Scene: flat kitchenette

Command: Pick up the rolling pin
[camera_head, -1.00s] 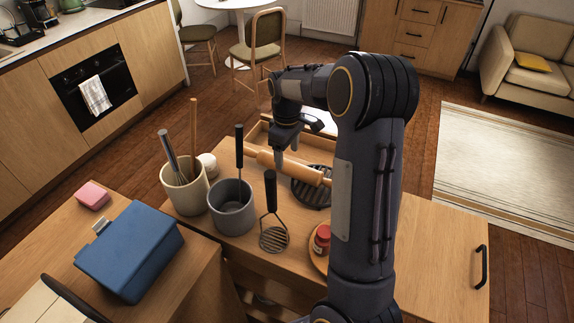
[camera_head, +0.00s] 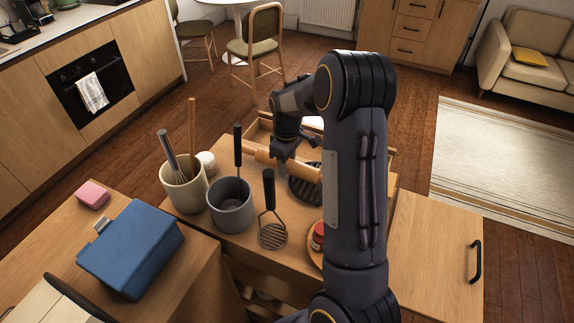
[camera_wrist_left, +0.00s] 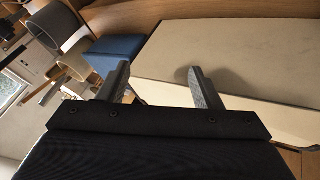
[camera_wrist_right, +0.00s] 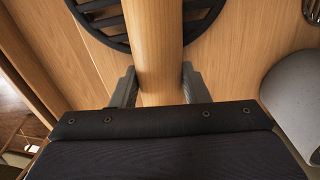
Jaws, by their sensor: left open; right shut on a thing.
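The wooden rolling pin (camera_head: 296,166) lies near the back of the wooden counter in the head view, beside a dark round slatted trivet (camera_head: 306,190). My right gripper (camera_head: 282,156) comes down on the pin from above. In the right wrist view the pin (camera_wrist_right: 157,45) runs between the two fingers of my right gripper (camera_wrist_right: 160,88), which are shut on it. I cannot tell whether the pin is clear of the counter. My left gripper (camera_wrist_left: 160,85) is open and empty in its wrist view. It is not visible in the head view.
A grey pot (camera_head: 231,206), a cream crock (camera_head: 183,187) with utensils, a masher (camera_head: 272,234) and a red-lidded jar (camera_head: 318,233) stand near the pin. A blue box (camera_head: 130,250) and a pink sponge (camera_head: 93,194) are at left. A low wooden rim (camera_head: 262,128) edges the back.

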